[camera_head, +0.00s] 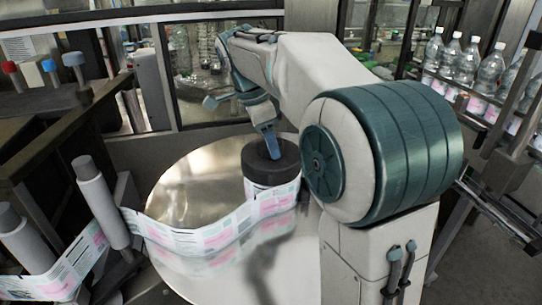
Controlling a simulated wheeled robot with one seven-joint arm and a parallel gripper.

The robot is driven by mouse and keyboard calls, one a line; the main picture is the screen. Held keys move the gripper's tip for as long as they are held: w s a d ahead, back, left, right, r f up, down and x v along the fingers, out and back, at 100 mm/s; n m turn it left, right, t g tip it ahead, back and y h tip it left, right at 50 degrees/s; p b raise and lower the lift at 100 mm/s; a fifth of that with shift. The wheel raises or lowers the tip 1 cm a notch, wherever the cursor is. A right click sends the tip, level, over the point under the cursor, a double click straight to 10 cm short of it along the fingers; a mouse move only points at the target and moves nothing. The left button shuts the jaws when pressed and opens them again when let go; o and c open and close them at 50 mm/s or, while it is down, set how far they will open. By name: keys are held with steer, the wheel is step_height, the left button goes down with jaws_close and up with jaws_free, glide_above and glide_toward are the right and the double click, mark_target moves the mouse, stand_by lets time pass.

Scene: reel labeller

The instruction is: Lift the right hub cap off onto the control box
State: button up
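A dark round hub cap (285,164) sits on top of a label reel (272,198) on the shiny round plate. My gripper (274,154) comes down from above, its blue finger at the middle of the cap's top. The finger overlaps the cap in the picture. Only one finger shows clearly, so I cannot tell whether the gripper is open, or whether it touches or grips the cap. A grey box (151,83) stands behind on the left; I cannot tell whether it is the control box.
A printed label web (203,238) runs from the reel across the round plate (190,178) to grey rollers (101,202) on the left. Bottles (491,68) stand in a row at the right. Red, white and blue knobs (49,66) stand at the far left. My arm hides the area behind it.

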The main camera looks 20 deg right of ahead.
steer(key=shift+c, duration=0.3)
steer(key=shift+r+p, duration=0.7)
steer(key=shift+r, duration=0.1)
step_height(320, 180, up, 3)
steer(key=shift+p, duration=1.25)
steer(key=s+d+r, duration=0.7)
steer(key=s, duration=0.2)
step_height(320, 180, up, 6)
steer(key=p, duration=0.4)
steer(key=shift+r, duration=0.2)
